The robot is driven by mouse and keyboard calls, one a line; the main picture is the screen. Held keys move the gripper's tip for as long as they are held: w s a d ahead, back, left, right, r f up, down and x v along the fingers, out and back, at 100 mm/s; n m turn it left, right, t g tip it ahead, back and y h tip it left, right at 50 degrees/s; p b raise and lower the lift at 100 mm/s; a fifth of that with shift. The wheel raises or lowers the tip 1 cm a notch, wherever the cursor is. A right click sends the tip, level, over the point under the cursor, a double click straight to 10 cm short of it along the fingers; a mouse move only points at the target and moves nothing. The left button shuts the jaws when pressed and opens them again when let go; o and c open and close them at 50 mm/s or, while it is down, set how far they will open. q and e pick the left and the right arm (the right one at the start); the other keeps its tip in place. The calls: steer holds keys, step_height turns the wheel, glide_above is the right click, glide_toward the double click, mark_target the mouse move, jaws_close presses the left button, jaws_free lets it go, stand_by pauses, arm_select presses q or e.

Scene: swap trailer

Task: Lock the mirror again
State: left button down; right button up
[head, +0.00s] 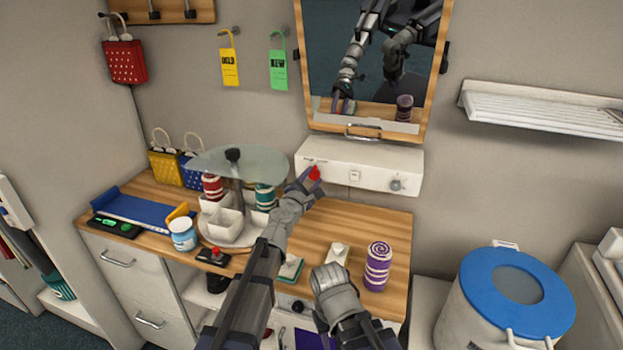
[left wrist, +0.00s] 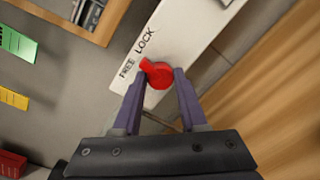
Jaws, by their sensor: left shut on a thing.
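The mirror (head: 335,45) in its wooden frame hangs on the wall above a white box (head: 325,158). A red knob (head: 315,173) sits on the left part of this box. In the left wrist view the red knob (left wrist: 158,73) is beside the printed words FREE and LOCK, and its pointer lies between the words, seemingly nearer FREE. My left gripper (left wrist: 160,80) is shut on the knob, one purple finger on each side. In the head view the left gripper (head: 309,179) reaches up to the box. My right gripper (head: 335,275) is low over the counter; its fingers are hidden.
A purple striped jar (head: 377,266) stands on the wooden counter (head: 395,222) right of my right gripper. A stand with a round glass top (head: 238,162) and white cups is left of my left arm. A white bin with a blue lid (head: 480,285) is at the right.

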arm_select(q)
steer(key=m, duration=0.3)
steer(key=shift+d+m+y, duration=0.1)
steer(key=shift+m+y, duration=0.2)
steer(key=shift+m, duration=1.6)
steer(key=shift+c, duration=2.2)
jaws_free()
steer(key=shift+s, duration=0.1)
steer(key=v, duration=0.7)
steer(key=shift+s, duration=0.3)
